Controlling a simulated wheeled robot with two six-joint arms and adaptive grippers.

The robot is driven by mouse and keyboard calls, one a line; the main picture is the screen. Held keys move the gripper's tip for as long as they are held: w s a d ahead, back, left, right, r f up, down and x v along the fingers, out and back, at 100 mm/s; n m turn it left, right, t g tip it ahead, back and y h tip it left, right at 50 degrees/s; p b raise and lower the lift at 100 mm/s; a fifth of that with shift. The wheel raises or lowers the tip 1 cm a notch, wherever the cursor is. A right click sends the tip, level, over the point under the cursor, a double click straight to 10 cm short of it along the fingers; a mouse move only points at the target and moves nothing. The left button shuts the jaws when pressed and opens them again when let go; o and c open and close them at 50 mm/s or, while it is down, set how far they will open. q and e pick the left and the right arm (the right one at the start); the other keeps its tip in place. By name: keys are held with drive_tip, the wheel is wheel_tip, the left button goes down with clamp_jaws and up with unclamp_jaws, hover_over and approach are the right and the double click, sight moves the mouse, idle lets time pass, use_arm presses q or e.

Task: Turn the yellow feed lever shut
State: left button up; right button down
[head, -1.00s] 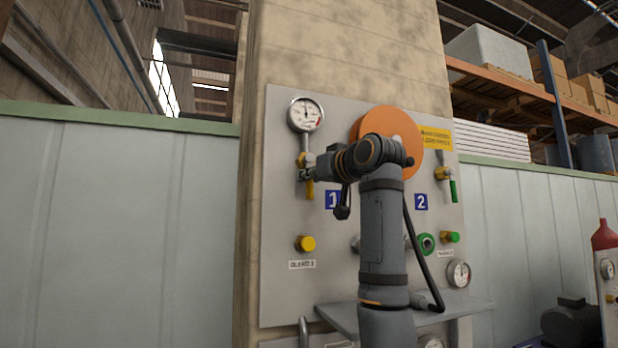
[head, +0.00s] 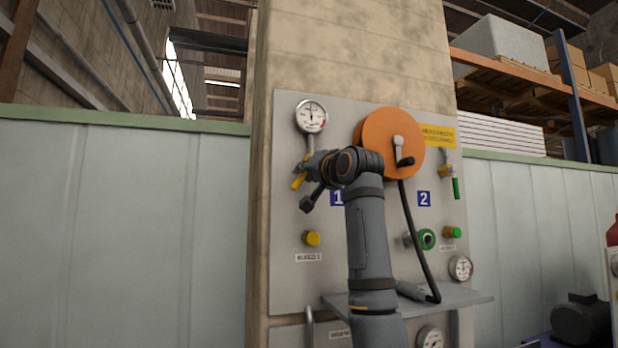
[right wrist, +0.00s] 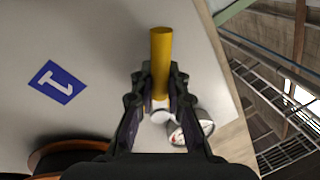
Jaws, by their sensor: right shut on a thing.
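The yellow feed lever (head: 299,181) is on the grey panel, below the upper left gauge and beside the blue 1 sign. It slants down and to the left. My right gripper (head: 310,165) is at the lever, partly hidden by its own wrist in the head view. In the right wrist view, the lever (right wrist: 161,55) sticks out beyond the fingertips of the right gripper (right wrist: 158,88), which is shut on it. My left gripper is in neither view.
An orange hose reel (head: 392,140) with a black hose is close to the right of my wrist. A yellow button (head: 312,238) is below the lever. A second lever, green (head: 456,188), hangs at the right. A grey shelf (head: 450,302) juts out below.

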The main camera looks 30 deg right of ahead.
drive_tip(key=m, duration=0.2)
drive_tip(key=a+r+m+h, duration=0.1)
drive_tip(key=m, duration=0.3)
drive_tip(key=shift+w+a+r+t, duration=0.15)
drive_tip(key=shift+a+r+t, duration=0.05)
drive_tip(key=shift+r+t, duration=0.1)
drive_tip(key=m, duration=0.2)
drive_tip(key=r+m+h, duration=0.1)
drive_tip(key=m, duration=0.1)
drive_tip(key=shift+w+a, duration=0.1)
drive_tip(key=shift+a, duration=0.05)
drive_tip(key=shift+r+m+h+p, duration=0.25)
drive_tip(key=shift+m+h+p, duration=0.3)
drive_tip(key=shift+m, duration=0.85)
drive_tip(key=shift+w, duration=0.1)
drive_tip(key=c, duration=1.6)
unclamp_jaws()
drive_tip(key=shift+o, duration=1.4)
drive_tip(key=shift+s+r, duration=0.15)
drive_tip(key=shift+s, duration=0.2)
